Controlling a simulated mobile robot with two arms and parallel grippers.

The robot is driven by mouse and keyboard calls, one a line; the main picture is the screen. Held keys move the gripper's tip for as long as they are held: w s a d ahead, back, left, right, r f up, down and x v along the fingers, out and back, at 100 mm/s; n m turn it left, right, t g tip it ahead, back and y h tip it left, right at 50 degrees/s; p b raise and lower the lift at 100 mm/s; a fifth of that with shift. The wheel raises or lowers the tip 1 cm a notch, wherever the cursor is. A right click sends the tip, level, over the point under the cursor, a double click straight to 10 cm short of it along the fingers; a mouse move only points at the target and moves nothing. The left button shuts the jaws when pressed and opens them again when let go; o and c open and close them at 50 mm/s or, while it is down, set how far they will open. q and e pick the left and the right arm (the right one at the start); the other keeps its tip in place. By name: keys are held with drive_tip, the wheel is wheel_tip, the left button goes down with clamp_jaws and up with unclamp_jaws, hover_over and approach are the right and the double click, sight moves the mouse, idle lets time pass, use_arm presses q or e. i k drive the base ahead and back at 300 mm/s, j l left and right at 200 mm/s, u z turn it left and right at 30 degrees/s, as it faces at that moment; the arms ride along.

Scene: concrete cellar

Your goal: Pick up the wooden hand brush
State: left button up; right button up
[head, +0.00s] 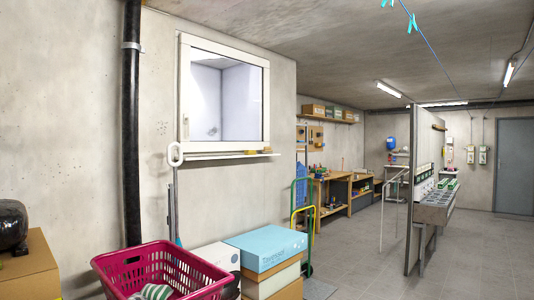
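No wooden hand brush can be made out for certain. A small yellow-brown item (266,150) lies at the right end of the white window sill (215,157); it is too small to tell what it is. Another small, darker thing sits just left of it on the sill. Neither of my grippers shows in the head view.
A magenta laundry basket (207,274) with striped cloth stands at the front, beside stacked boxes with a light blue one (266,246) on top. A cardboard box (28,267) is at left. Green and yellow hand trucks and a workbench (330,192) stand beyond. Floor is free centre-right.

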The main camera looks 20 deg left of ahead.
sight(267, 149)
drive_tip(key=i+u, duration=0.1)
drive_tip(key=i, duration=0.4)
drive_tip(key=i+z, duration=0.1)
drive_tip(key=i, duration=0.5)
drive_tip(key=i+j+z, duration=0.1)
drive_tip(key=i, duration=0.5)
drive_tip(key=i+j+z, duration=0.1)
drive_tip(key=i, duration=0.5)
drive_tip(key=i+j+z, duration=0.1)
drive_tip(key=i, duration=0.5)
drive_tip(key=i+u, duration=0.1)
drive_tip(key=i, duration=0.4)
drive_tip(key=i+l+u, duration=0.1)
drive_tip(key=i, duration=0.4)
drive_tip(key=i+l+u, duration=0.15)
drive_tip(key=i, duration=0.3)
drive_tip(key=i+l+u, duration=0.1)
drive_tip(key=i, duration=0.4)
